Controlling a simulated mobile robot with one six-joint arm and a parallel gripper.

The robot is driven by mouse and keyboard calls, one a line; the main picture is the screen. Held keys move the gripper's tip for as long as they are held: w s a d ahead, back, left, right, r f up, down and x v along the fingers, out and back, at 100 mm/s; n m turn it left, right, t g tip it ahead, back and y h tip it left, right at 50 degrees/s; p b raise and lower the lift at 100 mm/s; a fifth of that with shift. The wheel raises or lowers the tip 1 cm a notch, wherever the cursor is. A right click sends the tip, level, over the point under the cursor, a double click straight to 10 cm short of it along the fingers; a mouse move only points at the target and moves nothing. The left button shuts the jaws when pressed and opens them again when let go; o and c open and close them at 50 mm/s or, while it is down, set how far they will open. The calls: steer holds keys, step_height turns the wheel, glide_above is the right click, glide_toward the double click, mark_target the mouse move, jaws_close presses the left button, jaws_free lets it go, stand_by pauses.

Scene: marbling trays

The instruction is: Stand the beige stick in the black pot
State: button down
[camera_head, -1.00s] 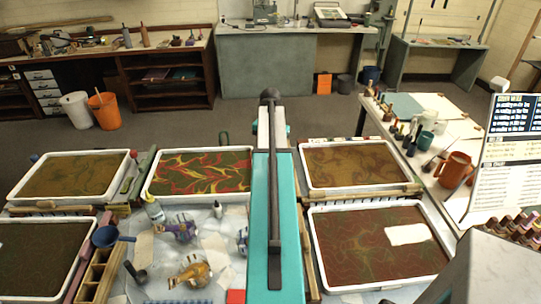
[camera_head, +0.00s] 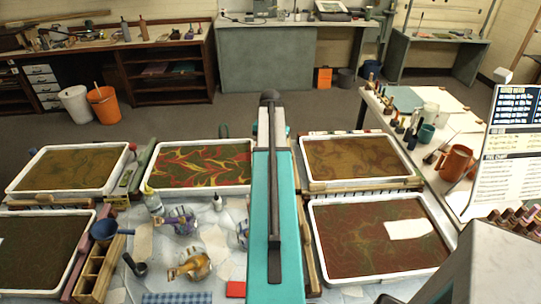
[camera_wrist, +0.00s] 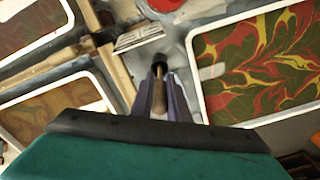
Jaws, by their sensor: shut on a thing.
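In the wrist view my gripper (camera_wrist: 164,106) is shut on a thin tan-brown stick (camera_wrist: 164,88) between its two dark fingers. The stick points away from the wrist camera. A small black shape (camera_wrist: 159,67) shows at its far end; I cannot tell whether this is the stick's dark tip or the black pot. In the head view my teal arm covers the middle, and my gripper and the stick are hidden. I cannot make out the black pot for certain there.
Shallow marbling trays, including a red-yellow one (camera_head: 147,187), stand left and right of my arm. On the bench are a wooden rack (camera_head: 80,272), a black ladle-like thing (camera_head: 135,266), a blue funnel-like cup (camera_head: 103,230) and a red block (camera_head: 236,289). A side table holds an orange-brown mug (camera_head: 455,163).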

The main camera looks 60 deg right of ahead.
steer(key=shift+f, duration=0.8)
steer(key=c, duration=1.2)
jaws_free()
steer(key=shift+o, duration=0.2)
steer(key=shift+r+p, duration=3.95)
steer(key=shift+r, duration=2.95)
steer(key=shift+s, duration=0.1)
